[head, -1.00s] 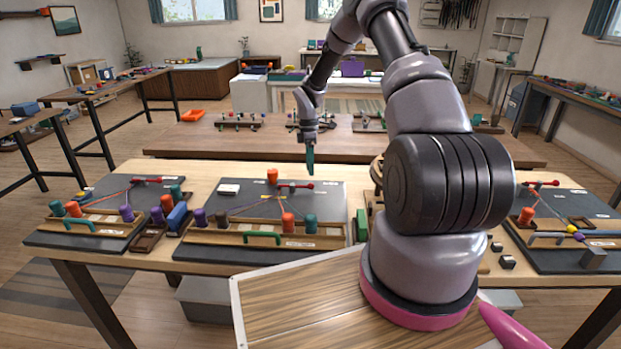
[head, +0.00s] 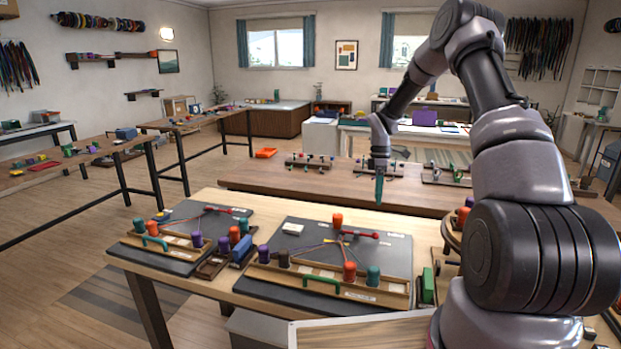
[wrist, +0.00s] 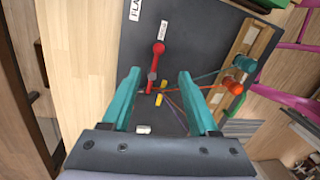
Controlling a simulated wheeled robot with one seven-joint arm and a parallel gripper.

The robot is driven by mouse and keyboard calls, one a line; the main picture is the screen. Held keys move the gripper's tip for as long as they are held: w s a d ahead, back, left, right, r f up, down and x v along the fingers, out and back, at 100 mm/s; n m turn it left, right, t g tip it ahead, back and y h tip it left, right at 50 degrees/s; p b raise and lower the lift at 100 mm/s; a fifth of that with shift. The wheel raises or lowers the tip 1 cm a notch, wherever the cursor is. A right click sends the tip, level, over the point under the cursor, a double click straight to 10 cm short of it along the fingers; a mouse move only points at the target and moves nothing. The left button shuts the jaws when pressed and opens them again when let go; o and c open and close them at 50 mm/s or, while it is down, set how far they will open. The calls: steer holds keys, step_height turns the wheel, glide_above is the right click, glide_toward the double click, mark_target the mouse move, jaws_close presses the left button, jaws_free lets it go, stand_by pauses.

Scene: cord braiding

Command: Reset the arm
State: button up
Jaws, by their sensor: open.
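My gripper (head: 379,190) hangs from the raised arm above the far edge of the middle braiding board (head: 385,258). In the wrist view my gripper (wrist: 156,100) shows two teal fingers spread apart with nothing between them. Below it lies the dark board (wrist: 95,45) with a red-knobbed bar (wrist: 158,50) and thin coloured cords (wrist: 172,103) fanning from it. In the head view an orange bobbin (head: 337,220) stands at the back of this board, and an orange bobbin (head: 349,271) and a teal bobbin (head: 373,276) stand at its front rack.
A second board (head: 225,224) with bobbins lies to the left on the same light wooden table (head: 205,198). A brown table (head: 270,183) stands behind. A small green block (head: 428,286) sits right of the middle board. Open floor is at the left.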

steer(key=s+a+r+m+t, duration=0.2)
steer(key=s+r+m, duration=0.3)
steer(key=r, duration=0.7)
steer(key=s+a+r+m+t, duration=0.1)
steer(key=s+r+m+t, duration=0.15)
steer(key=s+r, duration=0.75)
steer(key=s+a+r+m+t, duration=0.1)
steer(key=s+r+m+t, duration=0.1)
steer(key=s+r+m, duration=0.3)
steer(key=s+a+r+m+t+y, duration=0.1)
steer(key=s+r+m, duration=0.5)
steer(key=s, duration=0.8)
steer(key=shift+s+a+r+m+t+y, duration=0.25)
steer(key=shift+a+m+t, duration=0.2)
steer(key=shift+t, duration=0.4)
